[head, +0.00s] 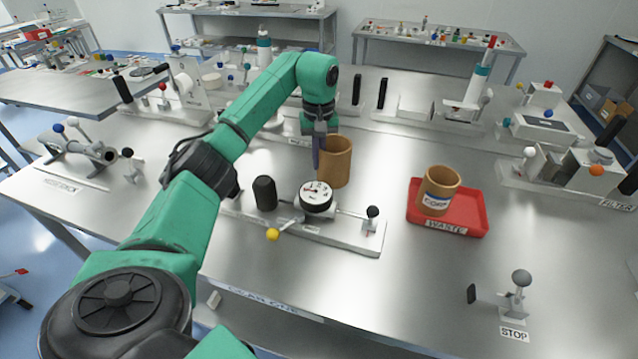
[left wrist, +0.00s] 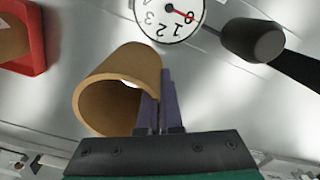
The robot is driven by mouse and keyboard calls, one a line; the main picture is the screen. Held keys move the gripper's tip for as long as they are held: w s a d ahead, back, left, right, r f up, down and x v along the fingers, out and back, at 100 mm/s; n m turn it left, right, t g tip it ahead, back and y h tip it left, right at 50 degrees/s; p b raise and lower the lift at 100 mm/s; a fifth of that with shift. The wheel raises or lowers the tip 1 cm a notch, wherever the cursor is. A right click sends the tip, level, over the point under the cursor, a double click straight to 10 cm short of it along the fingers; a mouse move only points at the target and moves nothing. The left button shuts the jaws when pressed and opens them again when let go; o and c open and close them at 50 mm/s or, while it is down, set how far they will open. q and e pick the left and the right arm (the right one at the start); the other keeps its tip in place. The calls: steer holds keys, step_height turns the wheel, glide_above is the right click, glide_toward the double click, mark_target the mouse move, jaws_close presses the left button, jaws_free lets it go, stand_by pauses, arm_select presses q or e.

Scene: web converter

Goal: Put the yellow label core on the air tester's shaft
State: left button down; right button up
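A tan, open-ended core (head: 338,165) stands upright behind the air tester's gauge; no label shows on its visible side, so its colour cannot be told. It also shows in the left wrist view (left wrist: 105,85). My left gripper (head: 319,150) is at the core's left edge, its purple fingers (left wrist: 160,100) close together with the core's wall between them. Whether the core touches the table is unclear. The air tester has a white base (head: 345,235), a round dial gauge (head: 316,196) and a black upright shaft (head: 265,193), which is bare; the dark shaft also shows in the left wrist view (left wrist: 255,40).
A second core (head: 439,190) with a white and blue label sits in the red waste tray (head: 470,215) at right. A yellow-knobbed lever (head: 273,234) and a black-knobbed one (head: 372,212) stick out from the tester. A stop fixture (head: 518,295) stands front right. The front middle table is clear.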

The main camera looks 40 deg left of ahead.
arm_select(q)
step_height(320, 180, down, 7)
steer(key=shift+s+d+r+p, duration=0.1)
steer(key=shift+s+r+p, duration=0.1)
steer(key=shift+p, duration=0.45)
steer(key=shift+w+f, duration=0.15)
steer(key=shift+f, duration=0.05)
steer(key=c, duration=1.1)
jaws_free()
steer(key=shift+r, duration=0.1)
